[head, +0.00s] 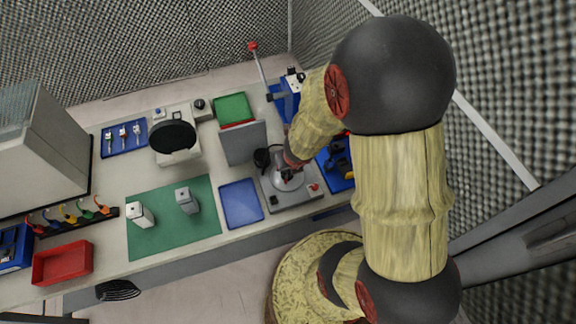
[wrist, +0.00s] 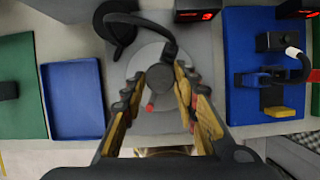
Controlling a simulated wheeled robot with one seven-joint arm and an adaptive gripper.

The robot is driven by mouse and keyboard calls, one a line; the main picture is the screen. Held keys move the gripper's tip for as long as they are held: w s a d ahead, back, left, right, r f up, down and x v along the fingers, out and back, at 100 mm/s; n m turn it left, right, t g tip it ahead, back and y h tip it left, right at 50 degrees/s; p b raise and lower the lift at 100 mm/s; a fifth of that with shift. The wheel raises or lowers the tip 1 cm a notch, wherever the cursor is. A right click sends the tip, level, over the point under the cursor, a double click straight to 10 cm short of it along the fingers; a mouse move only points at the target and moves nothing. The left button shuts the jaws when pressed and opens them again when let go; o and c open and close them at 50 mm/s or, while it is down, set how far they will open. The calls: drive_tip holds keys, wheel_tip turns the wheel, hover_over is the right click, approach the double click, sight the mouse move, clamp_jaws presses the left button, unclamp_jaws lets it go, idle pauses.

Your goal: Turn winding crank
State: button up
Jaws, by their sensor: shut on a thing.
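The winding unit has a grey base (head: 282,203) at the right part of the bench, with a round pale disc (wrist: 150,62) on top. My gripper (head: 291,172) is over the disc, pointing down. In the wrist view my gripper (wrist: 163,72) has its fingers on both sides of the disc's middle, shut on the winding crank. The crank's grip is mostly hidden by the fingers. A small red part (wrist: 150,106) shows between the fingers.
A blue tray (head: 241,203) lies just left of the unit, and a grey upright panel (head: 243,143) stands behind it. A blue fixture board (wrist: 236,82) is close on the right. A green mat (head: 160,235) with two small blocks lies further left.

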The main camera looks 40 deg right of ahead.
drive_tip(key=shift+w+r+m, duration=0.1)
drive_tip(key=shift+m, duration=0.4)
idle(0.3)
drive_tip(key=o, duration=1.1)
drive_tip(key=shift+o, duration=0.2)
drive_tip(key=s+a+r, duration=0.2)
drive_tip(key=s, duration=0.4)
drive_tip(key=s+a+r, duration=0.2)
drive_tip(key=s+a, duration=0.1)
drive_tip(key=s, duration=0.3)
drive_tip(key=shift+s+a+r, duration=0.2)
drive_tip(key=shift+s+r, duration=0.05)
drive_tip(key=shift+s, duration=0.15)
idle(0.4)
idle(0.4)
